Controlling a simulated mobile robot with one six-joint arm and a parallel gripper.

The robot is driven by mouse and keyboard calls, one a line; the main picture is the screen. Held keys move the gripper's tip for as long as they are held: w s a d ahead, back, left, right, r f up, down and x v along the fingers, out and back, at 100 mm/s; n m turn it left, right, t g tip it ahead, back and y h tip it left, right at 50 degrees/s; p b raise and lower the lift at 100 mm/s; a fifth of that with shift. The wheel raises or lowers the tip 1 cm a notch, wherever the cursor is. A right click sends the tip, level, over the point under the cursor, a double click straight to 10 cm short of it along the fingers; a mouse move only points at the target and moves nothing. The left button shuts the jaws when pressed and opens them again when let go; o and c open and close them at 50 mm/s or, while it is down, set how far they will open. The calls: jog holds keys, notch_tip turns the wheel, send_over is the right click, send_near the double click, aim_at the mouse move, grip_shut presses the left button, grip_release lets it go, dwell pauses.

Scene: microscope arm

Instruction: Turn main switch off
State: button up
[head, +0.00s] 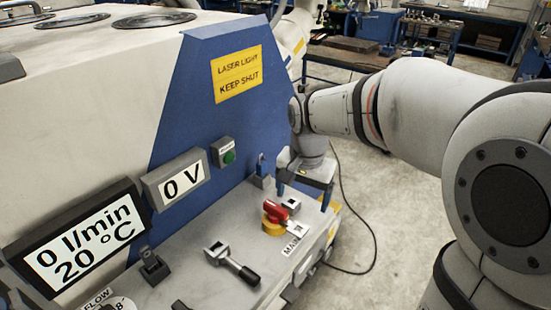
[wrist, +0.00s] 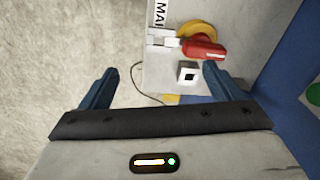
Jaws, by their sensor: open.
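The main switch has a red handle (head: 275,210) on a yellow round base (head: 272,227), on the grey panel beside the "MAIN" label (head: 291,245). In the wrist view its red handle (wrist: 204,47) lies sideways at the upper right, partly covering the yellow base (wrist: 197,31). My gripper (head: 303,197) is open and empty, behind and right of the switch in the head view. In the wrist view the blue fingers of my gripper (wrist: 160,73) are wide apart. The right fingertip shows just below the handle, with no clear contact.
A small white block with a dark square hole (wrist: 187,73) sits close to the switch. A black-handled lever (head: 233,264) is on the panel. The blue cabinet wall (head: 190,110) with a green button (head: 228,157) rises behind. Open floor (head: 400,220) lies right.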

aim_at(275, 206)
jog(key=w+a, duration=0.1)
jog(key=a, duration=0.1)
jog(key=w+a+m, duration=0.1)
jog(key=w+a, duration=0.1)
jog(key=w+a+f+m+p, duration=0.1)
jog(key=w, duration=0.1)
jog(key=shift+w+a+g, duration=0.2)
jog(key=shift+a+g, duration=0.2)
jog(key=shift+a+f, duration=0.1)
jog(key=shift+f, duration=0.15)
notch_tip(275, 206, down, 7)
jog(key=shift+f, duration=0.15)
